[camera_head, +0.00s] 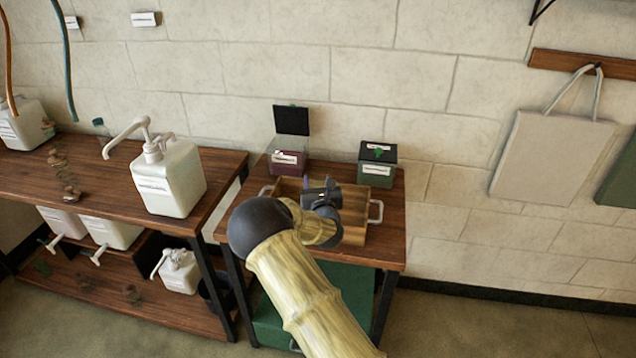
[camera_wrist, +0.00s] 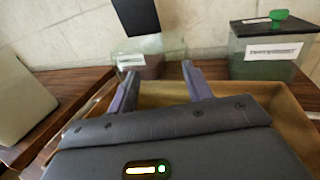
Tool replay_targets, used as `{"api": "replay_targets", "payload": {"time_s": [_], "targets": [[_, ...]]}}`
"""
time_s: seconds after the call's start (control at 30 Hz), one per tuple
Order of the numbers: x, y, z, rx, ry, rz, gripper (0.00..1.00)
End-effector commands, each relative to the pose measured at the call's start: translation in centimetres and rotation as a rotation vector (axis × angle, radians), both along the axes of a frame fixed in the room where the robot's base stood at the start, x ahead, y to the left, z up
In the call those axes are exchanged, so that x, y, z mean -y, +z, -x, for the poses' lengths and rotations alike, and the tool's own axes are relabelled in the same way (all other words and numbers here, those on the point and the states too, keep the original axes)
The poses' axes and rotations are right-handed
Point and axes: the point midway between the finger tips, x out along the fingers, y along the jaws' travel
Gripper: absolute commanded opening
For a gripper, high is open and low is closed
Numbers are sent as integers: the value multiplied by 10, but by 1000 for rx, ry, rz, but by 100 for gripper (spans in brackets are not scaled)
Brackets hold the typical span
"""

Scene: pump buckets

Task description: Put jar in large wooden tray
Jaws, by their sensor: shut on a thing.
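The large wooden tray (camera_head: 352,232) with metal side handles lies on the right-hand wooden table. Its wall also shows in the wrist view (camera_wrist: 290,110). My gripper (camera_head: 322,188) is over the tray, with its fingers pointing toward the wall behind. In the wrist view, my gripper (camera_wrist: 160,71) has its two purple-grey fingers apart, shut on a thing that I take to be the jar. The jar itself cannot be made out between the fingers, and my arm hides part of the tray.
Behind the tray stand a clear box with dark red contents and a raised black lid (camera_head: 291,121), and a closed box (camera_head: 377,165) with a green knob. A white pump bucket (camera_head: 172,180) stands on the left table (camera_head: 105,192). A bag (camera_head: 550,160) hangs at right.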

Motion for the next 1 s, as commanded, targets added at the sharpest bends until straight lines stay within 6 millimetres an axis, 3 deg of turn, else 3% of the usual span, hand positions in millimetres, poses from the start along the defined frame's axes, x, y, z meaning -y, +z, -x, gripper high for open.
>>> {"api": "replay_targets", "payload": {"time_s": [0.83,0.87,0.93,1.0], "targets": [[0,-10,0,4,0,0,17],[0,-11,0,2,0,0,56],[0,-11,0,2,0,0,70],[0,-11,0,2,0,0,72]]}}
